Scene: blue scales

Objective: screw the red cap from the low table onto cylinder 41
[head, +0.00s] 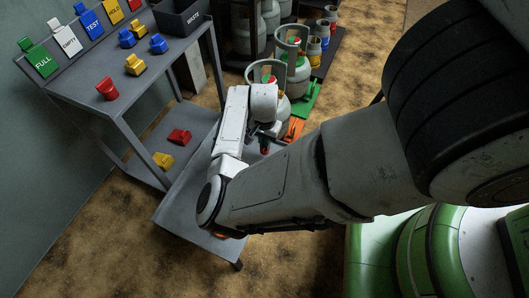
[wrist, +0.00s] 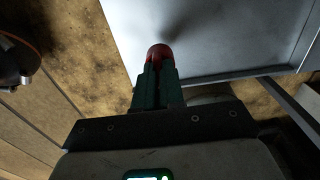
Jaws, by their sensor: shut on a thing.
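My gripper (wrist: 158,75) is shut on the red cap (wrist: 160,53), whose rounded end shows between the fingertips in the wrist view. In the head view the gripper (head: 264,140) is small and partly hidden by my arm, with a bit of red at its tip. It is over the grey low table (head: 182,212), which also fills the upper right of the wrist view (wrist: 235,45). Grey gas cylinders stand beyond the gripper, the nearest (head: 277,105) close behind it. No number is readable, so I cannot tell which is cylinder 41.
A grey bench (head: 180,50) at the left carries tags, blue, yellow and red pieces, and a dark waste bin (head: 180,16). Its lower shelf holds another red piece (head: 179,136) and a yellow piece (head: 163,160). Green (head: 307,98) and orange (head: 293,131) platforms lie by the cylinders.

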